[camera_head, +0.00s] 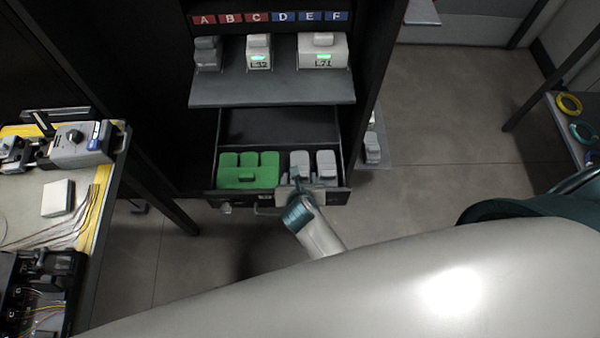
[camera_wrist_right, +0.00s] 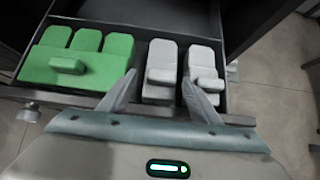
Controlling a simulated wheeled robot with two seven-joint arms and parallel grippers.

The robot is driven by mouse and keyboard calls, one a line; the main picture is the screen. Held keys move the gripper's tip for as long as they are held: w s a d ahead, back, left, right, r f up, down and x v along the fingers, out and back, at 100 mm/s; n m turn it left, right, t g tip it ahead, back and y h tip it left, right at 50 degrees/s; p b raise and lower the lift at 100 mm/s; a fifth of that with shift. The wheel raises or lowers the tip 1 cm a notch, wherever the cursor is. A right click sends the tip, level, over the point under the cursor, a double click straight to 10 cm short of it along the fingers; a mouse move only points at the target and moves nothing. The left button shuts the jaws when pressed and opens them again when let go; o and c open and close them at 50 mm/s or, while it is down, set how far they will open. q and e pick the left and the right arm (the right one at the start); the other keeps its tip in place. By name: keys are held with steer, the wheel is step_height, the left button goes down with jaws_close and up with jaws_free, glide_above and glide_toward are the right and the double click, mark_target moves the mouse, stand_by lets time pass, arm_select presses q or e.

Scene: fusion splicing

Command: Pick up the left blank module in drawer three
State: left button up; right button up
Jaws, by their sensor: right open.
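The open drawer (camera_head: 265,127) holds two light grey modules on its right side and a green module block (camera_head: 248,170) on its left; the green block also shows in the wrist view (camera_wrist_right: 75,65). The left grey module (camera_head: 299,159) also shows in the wrist view (camera_wrist_right: 162,52). The right grey module (camera_head: 326,158) stands beside it (camera_wrist_right: 202,57). My right gripper (camera_head: 298,177) is open at the drawer front. In the wrist view its fingertips (camera_wrist_right: 159,78) appear on either side of the left grey module's near end, with nothing clearly gripped. My left gripper is not in view.
Above the drawer is a shelf (camera_head: 270,90) with several grey devices under a lettered A to F strip (camera_head: 270,18). A workbench (camera_head: 25,205) with equipment stands at the left. Clear floor (camera_head: 450,120) lies to the right.

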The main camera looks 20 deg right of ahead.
mark_target(300, 158)
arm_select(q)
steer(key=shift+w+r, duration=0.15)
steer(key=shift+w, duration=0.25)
arm_select(e)
steer(key=x, duration=0.4)
steer(key=shift+d+f+b, duration=0.15)
steer(key=shift+f+b, duration=0.05)
steer(key=shift+b, duration=0.15)
steer(key=shift+w+f, duration=0.2)
steer(key=shift+w, duration=0.05)
steer(key=shift+w+d+f, duration=0.1)
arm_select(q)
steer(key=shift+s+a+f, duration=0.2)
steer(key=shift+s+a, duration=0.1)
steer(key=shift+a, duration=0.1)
arm_select(e)
steer(key=c, duration=0.9)
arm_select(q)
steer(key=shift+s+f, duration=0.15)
